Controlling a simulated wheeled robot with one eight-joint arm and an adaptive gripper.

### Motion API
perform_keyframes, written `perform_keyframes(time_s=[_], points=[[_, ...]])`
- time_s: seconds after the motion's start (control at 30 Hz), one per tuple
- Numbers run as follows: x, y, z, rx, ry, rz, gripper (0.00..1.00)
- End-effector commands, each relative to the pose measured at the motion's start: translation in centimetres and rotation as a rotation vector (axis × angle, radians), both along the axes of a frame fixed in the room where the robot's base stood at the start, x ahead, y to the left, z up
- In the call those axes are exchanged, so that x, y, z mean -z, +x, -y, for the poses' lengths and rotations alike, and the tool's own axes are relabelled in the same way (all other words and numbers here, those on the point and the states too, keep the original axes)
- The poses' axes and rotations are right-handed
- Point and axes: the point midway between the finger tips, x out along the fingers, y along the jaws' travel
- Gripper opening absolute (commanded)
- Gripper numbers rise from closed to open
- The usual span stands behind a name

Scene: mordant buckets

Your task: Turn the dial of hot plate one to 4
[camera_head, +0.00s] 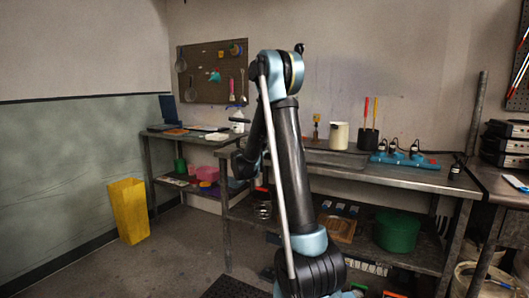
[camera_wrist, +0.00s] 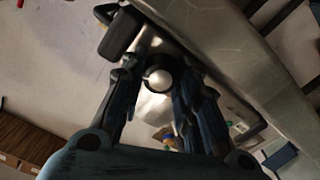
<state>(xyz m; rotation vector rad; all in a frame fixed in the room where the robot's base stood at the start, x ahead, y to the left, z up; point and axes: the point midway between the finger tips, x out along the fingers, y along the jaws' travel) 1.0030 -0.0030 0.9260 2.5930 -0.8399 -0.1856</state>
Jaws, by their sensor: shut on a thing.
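In the wrist view, my gripper (camera_wrist: 156,88) has its two dark fingers on either side of a small round pale knob (camera_wrist: 158,78) with a dark rim. The knob sits against a shiny metal surface (camera_wrist: 155,106), and the fingers are closed on it. It appears to be the dial; no numbers or pointer mark can be read. Whether it belongs to hot plate one cannot be told. In the head view, my arm rises in the middle and bends down behind itself, hiding my gripper and the dial.
A metal bench (camera_head: 405,177) holds a white pot (camera_head: 339,136) and a blue power strip (camera_head: 405,160). A green tub (camera_head: 397,231) stands on its lower shelf. A yellow bin (camera_head: 130,211) stands by the left wall, with clear floor before it. Stacked devices (camera_head: 506,143) are at right.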

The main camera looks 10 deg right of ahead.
Motion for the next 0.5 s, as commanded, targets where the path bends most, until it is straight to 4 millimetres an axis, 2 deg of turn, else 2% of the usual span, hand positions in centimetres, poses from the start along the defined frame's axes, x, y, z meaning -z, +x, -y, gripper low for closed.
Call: perform_keyframes(time_s=[0.03,0.1,0.5], points=[[-0.07,0.13,-0.04,-0.002,-0.002,0.001,0.36],[-0.06,0.1,-0.02,0.0,-0.001,0.0,0.5],[-0.03,-0.24,-0.16,0.001,-0.001,0.0,0.5]])
